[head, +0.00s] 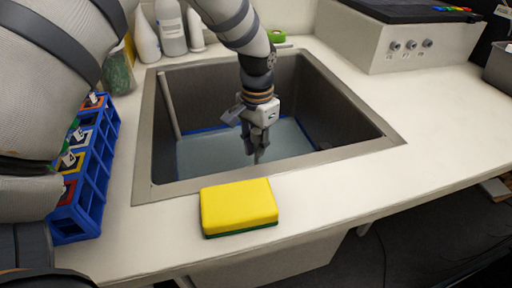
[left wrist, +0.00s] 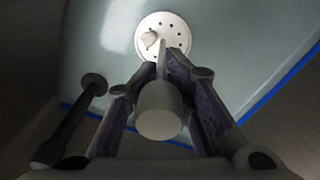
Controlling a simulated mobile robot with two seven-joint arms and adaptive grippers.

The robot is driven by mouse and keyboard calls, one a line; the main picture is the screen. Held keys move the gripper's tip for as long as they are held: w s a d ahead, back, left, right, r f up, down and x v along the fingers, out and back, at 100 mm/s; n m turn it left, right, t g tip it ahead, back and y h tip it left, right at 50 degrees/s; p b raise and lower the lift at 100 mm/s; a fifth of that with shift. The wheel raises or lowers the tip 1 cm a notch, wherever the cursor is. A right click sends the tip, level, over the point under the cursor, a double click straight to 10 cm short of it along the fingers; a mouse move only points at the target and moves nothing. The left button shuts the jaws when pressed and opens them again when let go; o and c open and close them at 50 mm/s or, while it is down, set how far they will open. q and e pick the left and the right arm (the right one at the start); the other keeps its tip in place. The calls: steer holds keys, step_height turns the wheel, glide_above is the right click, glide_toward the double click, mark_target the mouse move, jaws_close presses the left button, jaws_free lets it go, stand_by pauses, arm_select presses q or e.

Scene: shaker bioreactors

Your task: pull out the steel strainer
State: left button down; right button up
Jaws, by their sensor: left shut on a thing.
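The steel strainer shows in the left wrist view as a pale round disc with holes (left wrist: 175,25) over the grey-blue sink bottom. A thin stem and a grey round-ended knob (left wrist: 159,112) line up with the disc and appear to be part of it. My left gripper (head: 257,155) reaches down inside the sink; in the left wrist view its fingers close on both sides of the knob. In the head view the strainer is too small and dark to make out. The disc's height over the sink bottom is unclear. My right gripper is not in view.
The sink's steel rim (head: 300,163) surrounds the left gripper. A yellow sponge (head: 238,206) lies before it. A blue rack (head: 88,180) stands left, bottles (head: 171,28) stand behind, and a shaker unit (head: 405,40) stands back right. The counter right of the sink is clear.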

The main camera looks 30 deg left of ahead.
mark_target(257, 130)
arm_select(q)
steer(key=shift+r, duration=0.15)
steer(key=shift+r+p, duration=0.5)
steer(key=shift+r, duration=1.05)
steer(key=shift+f, duration=0.1)
